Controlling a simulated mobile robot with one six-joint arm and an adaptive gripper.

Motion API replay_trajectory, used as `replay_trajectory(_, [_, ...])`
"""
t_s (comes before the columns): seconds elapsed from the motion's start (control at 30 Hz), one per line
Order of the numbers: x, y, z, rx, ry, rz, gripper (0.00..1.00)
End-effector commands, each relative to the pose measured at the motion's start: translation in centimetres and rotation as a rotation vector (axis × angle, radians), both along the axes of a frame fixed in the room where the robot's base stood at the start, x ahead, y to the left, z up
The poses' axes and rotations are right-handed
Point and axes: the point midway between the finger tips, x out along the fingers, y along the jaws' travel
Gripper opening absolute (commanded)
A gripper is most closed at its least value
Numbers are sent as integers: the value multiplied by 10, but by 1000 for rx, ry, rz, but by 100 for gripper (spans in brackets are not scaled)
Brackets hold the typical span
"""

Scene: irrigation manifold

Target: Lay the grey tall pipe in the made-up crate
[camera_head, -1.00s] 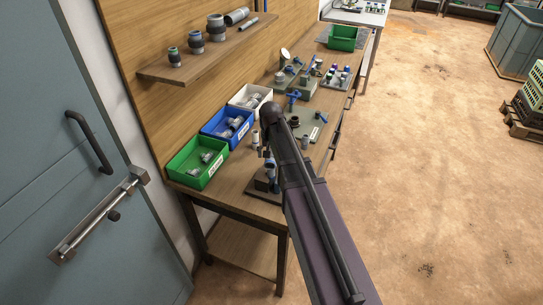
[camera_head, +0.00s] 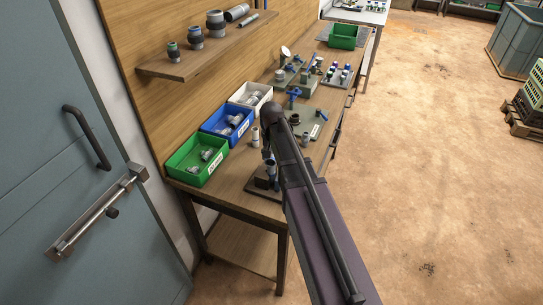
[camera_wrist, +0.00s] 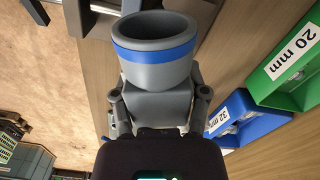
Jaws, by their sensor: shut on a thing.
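A grey pipe with a blue band (camera_wrist: 155,55) fills the top middle of the wrist view, its round open end towards the camera. My gripper (camera_wrist: 158,98) is shut on the grey body below that end, one finger on each side. In the head view my arm hides most of the gripper and pipe, near the front end of the bench. No crate in view is readably marked as made-up. An unlabelled-looking green crate (camera_head: 343,36) stands at the far end of the bench.
Green (camera_head: 196,160), blue (camera_head: 226,122) and white (camera_head: 250,95) labelled bins with fittings line the bench's wall side. A dark stand (camera_head: 264,181) is near the front end. A shelf (camera_head: 205,55) holds pipes above.

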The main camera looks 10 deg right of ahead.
Motion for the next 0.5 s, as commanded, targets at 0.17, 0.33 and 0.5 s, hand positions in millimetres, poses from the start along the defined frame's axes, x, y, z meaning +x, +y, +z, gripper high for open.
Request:
replay_trajectory(0.17, [0, 0, 0, 0, 0, 0, 31])
replay_trajectory(0.33, [0, 0, 0, 0, 0, 0, 1])
replay_trajectory(0.5, [0, 0, 2, 0, 0, 0, 1])
